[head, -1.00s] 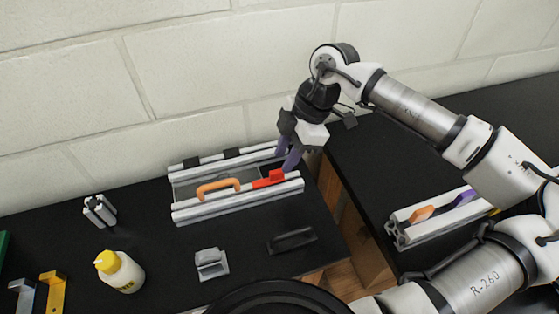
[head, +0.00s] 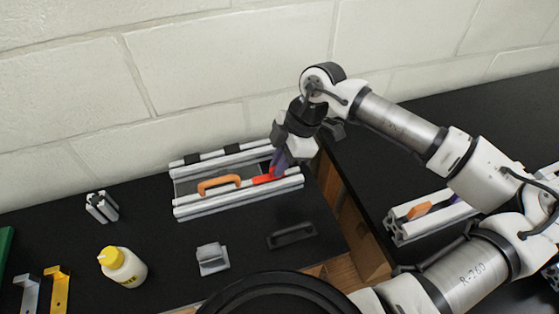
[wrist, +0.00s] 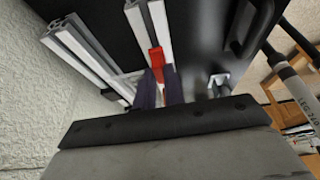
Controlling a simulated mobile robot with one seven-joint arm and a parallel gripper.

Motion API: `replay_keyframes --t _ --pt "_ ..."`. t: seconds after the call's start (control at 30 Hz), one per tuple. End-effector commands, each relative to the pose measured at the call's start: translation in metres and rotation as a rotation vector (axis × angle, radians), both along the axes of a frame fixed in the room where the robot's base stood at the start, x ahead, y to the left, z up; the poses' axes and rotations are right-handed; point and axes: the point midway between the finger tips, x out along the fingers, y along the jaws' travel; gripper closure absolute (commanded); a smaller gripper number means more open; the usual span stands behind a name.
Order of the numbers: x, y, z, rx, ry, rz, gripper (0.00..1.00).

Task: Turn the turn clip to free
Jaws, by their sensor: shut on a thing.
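The red turn clip (head: 264,179) sits on the front rail of the extrusion frame (head: 230,202), near its right end. My gripper (head: 277,174) reaches down from above, its purple fingers at the right part of the clip. In the wrist view the red clip (wrist: 156,60) runs in between the two purple fingers (wrist: 160,88), and my gripper is shut on it. The fingers hide the clip's near end. An orange handle (head: 219,184) is on the frame left of the clip.
On the black table in front lie a grey bracket (head: 212,259) and a dark handle (head: 292,235). A white bottle with a yellow cap (head: 123,267) and a small extrusion piece (head: 101,207) stand left. Another extrusion frame (head: 432,221) is at right. The wall is close behind.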

Motion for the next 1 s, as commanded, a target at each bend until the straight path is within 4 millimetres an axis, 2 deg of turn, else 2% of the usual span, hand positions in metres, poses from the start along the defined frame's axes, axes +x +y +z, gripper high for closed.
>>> replay_keyframes --t 0.27,0.47,1.0 --pt "0.0006 0.0001 -0.0012 -0.001 -0.001 0.032 1.0" --pt "0.0016 0.0007 -0.0032 -0.002 -0.001 0.133 1.0" --pt "0.0039 0.003 -0.0027 -0.002 -0.001 0.623 1.0"
